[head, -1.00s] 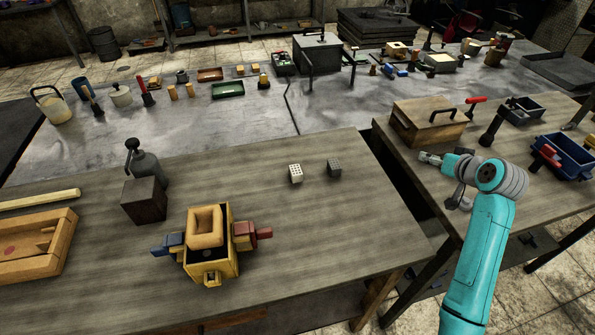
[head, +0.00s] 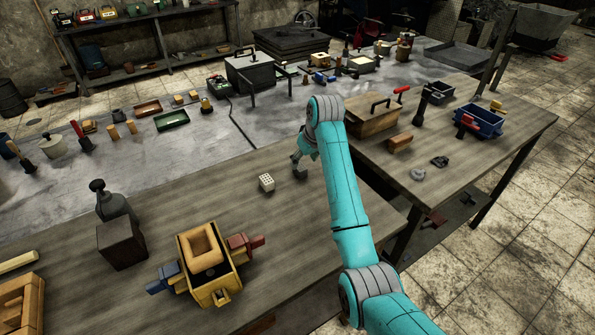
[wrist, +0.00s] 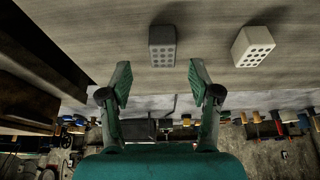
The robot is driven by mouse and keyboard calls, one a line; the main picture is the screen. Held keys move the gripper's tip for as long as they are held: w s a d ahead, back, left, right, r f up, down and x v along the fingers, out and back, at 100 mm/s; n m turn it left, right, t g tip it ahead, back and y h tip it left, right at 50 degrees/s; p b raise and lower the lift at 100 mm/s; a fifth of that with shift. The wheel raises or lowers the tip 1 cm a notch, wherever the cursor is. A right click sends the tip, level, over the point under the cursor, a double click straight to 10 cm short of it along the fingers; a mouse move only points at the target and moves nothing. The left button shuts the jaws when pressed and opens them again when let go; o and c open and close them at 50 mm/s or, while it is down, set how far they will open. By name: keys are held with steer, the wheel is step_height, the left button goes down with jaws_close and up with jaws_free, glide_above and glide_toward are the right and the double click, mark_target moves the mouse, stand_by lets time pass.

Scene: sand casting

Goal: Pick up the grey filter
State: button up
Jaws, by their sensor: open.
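The grey filter (head: 300,173) is a small dark grey block on the wooden table, partly covered by my gripper in the head view. In the wrist view the grey filter (wrist: 162,46) shows a face with several holes and lies in line with the gap between my fingers. My gripper (wrist: 161,80) is open and empty, with the fingertips a short way from the filter. In the head view my gripper (head: 298,160) is right by the grey filter; whether it touches cannot be told there. A white filter (head: 266,182) with holes stands to the left, and it also shows in the wrist view (wrist: 254,47).
A yellow box with an orange frame (head: 203,250), a dark block (head: 121,242) and a dark bottle (head: 106,200) stand at the left of the table. A wooden box (head: 371,118) stands to the right. Bare tabletop surrounds the filters.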

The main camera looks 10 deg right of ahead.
mark_target(300, 166)
steer(key=shift+a+x, duration=0.1)
steer(key=shift+x, duration=1.25)
steer(key=shift+a+x, duration=0.15)
steer(key=shift+x, duration=1.15)
steer(key=shift+r, duration=0.1)
steer(key=c, duration=1.1)
